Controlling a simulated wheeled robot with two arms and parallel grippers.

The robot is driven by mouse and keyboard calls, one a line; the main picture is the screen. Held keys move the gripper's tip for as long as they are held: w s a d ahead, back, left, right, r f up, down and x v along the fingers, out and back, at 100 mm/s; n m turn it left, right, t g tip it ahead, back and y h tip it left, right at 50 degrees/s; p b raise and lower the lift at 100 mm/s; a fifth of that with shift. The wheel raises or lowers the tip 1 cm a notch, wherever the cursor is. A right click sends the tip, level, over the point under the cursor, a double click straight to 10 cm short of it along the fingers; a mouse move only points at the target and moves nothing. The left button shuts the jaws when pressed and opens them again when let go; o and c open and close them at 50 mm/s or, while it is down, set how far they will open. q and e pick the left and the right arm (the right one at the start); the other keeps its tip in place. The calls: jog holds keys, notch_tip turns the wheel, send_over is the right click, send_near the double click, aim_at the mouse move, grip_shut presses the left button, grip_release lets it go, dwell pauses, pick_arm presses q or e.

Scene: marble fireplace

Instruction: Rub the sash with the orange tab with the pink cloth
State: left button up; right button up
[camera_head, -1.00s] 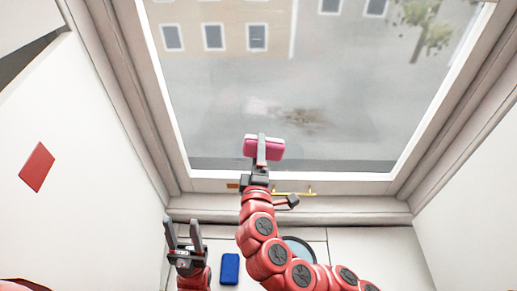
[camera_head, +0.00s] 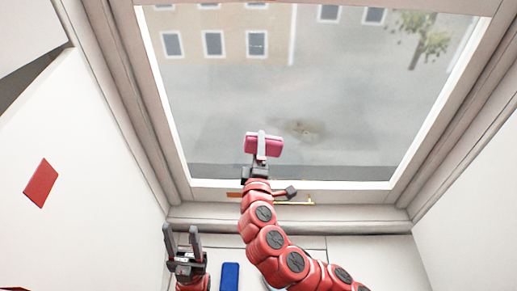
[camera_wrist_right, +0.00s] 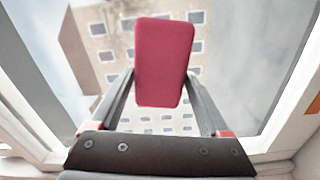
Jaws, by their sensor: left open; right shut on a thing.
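The window sash (camera_head: 300,185) has a pale frame, and a small orange tab (camera_head: 234,195) shows on its lower edge, partly behind my right arm. A brownish smudge (camera_head: 304,130) marks the lower middle of its glass. My right gripper (camera_head: 261,148) is shut on the pink cloth (camera_head: 278,146), a thick block-like pad, in front of the lower glass, just left of the smudge. The cloth (camera_wrist_right: 165,62) also shows upright between the fingers in the right wrist view. Whether it touches the glass I cannot tell. My left gripper (camera_head: 181,241) is open, empty and upright below the sash.
A yellow handle bar (camera_head: 303,204) runs along the bottom of the sash, partly hidden by my right arm. A blue block (camera_head: 230,276) lies low, right of my left gripper. A red square (camera_head: 41,184) is on the white left panel. The right side is clear.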

jog(key=shift+w, duration=0.95)
jog(key=shift+d, duration=0.1)
